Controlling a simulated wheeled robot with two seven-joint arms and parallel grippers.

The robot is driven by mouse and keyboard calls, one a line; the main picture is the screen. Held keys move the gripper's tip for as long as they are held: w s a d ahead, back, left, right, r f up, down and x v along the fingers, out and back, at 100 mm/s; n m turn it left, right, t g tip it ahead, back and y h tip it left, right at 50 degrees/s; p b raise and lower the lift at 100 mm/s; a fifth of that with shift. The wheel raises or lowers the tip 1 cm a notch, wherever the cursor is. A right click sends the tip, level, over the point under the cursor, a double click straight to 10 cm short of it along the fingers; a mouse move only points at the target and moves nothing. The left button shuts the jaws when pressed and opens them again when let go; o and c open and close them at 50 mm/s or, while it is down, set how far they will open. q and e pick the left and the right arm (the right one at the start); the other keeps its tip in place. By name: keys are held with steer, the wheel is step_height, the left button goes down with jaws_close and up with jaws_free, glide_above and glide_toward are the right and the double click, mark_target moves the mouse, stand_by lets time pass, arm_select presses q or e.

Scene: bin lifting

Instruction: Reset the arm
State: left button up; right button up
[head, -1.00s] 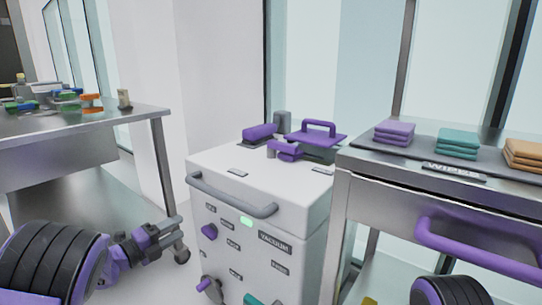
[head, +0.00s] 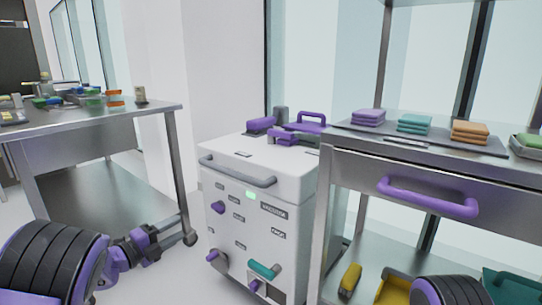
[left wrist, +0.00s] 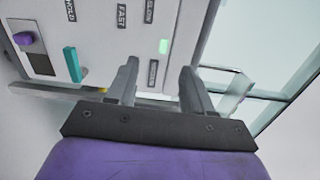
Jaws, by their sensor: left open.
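My left gripper (head: 168,241) is low at the left in the head view, beyond my black and purple arm link. Its fingers are hard to make out there, near a table leg. In the left wrist view my left gripper (left wrist: 160,82) shows two grey fingers spread apart, with nothing between them. Beyond them is the labelled front of the white vacuum unit (left wrist: 92,42), with a teal lever (left wrist: 72,64) and a purple knob (left wrist: 22,38). Only a black and purple link of my right arm shows at the lower right of the head view; its gripper is out of view.
The white vacuum unit (head: 215,172) stands in the middle with a grey handle (head: 238,174). A metal table (head: 95,125) with small coloured items is at the left. A metal cart (head: 345,170) with folded cloths (head: 413,124) and a purple handle (head: 428,198) is at the right.

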arm_select(q)
steer(key=s+a+f+n+g+y+b, duration=0.25)
steer(key=s+f+n+y, duration=0.5)
steer(key=f+n, duration=0.6)
steer(key=s+a+f+n+g+y+b, duration=0.1)
steer(key=s+a+f+n+y, duration=0.35)
steer(key=s+f+n, duration=0.85)
steer(key=s+d+f+n+g+b, duration=0.1)
steer(key=s+d+f+n+g, duration=0.15)
steer(key=s+f, duration=0.45)
steer(key=s+d+f+n+g+y+b, duration=0.1)
steer(key=s+f+g+b, duration=0.15)
steer(key=s, duration=0.85)
steer(key=s+d+f+n+g+b, duration=0.15)
steer(key=s+f+g, duration=0.3)
steer(key=s, duration=0.45)
arm_select(e)
step_height(320, 180, down, 7)
steer(key=s, duration=0.1)
arm_select(q)
step_height(320, 180, up, 37)
steer(key=w+n+t+p, duration=0.1)
steer(key=p, duration=3.8)
steer(key=shift+a+t+y, duration=0.2)
steer(key=shift+t+y, duration=0.2)
arm_select(e)
step_height(320, 180, up, 38)
steer(key=w, duration=0.1)
steer(key=shift+f, duration=0.25)
